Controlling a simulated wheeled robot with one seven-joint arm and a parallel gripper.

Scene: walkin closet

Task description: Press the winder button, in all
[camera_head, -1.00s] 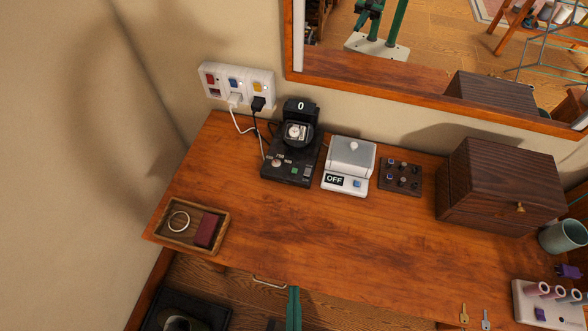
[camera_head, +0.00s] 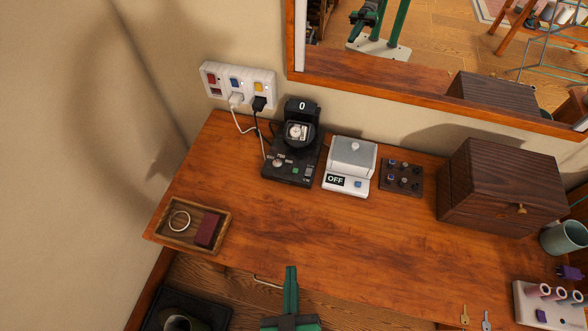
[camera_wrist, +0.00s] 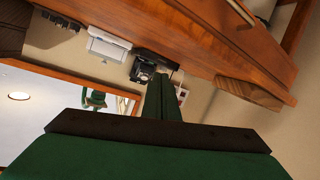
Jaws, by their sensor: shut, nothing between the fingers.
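The black watch winder (camera_head: 294,147) stands on the wooden dresser top near the wall, with a watch in its round holder and a display reading 0. Its base carries several small controls, among them a green button (camera_head: 295,171); the labels are too small to read. The winder also shows in the wrist view (camera_wrist: 146,70), partly hidden by my fingers. My green gripper (camera_head: 291,268) is at the front edge of the dresser, below and apart from the winder in the head view. Its fingers are together and empty; they also show in the wrist view (camera_wrist: 162,82).
A white device reading OFF (camera_head: 348,168) and a dark board of small studs (camera_head: 401,177) stand right of the winder. A wooden tray (camera_head: 166,241) is at the left, a dark wooden box (camera_head: 500,187) at the right. A power strip (camera_head: 238,84) is on the wall. The dresser's middle is clear.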

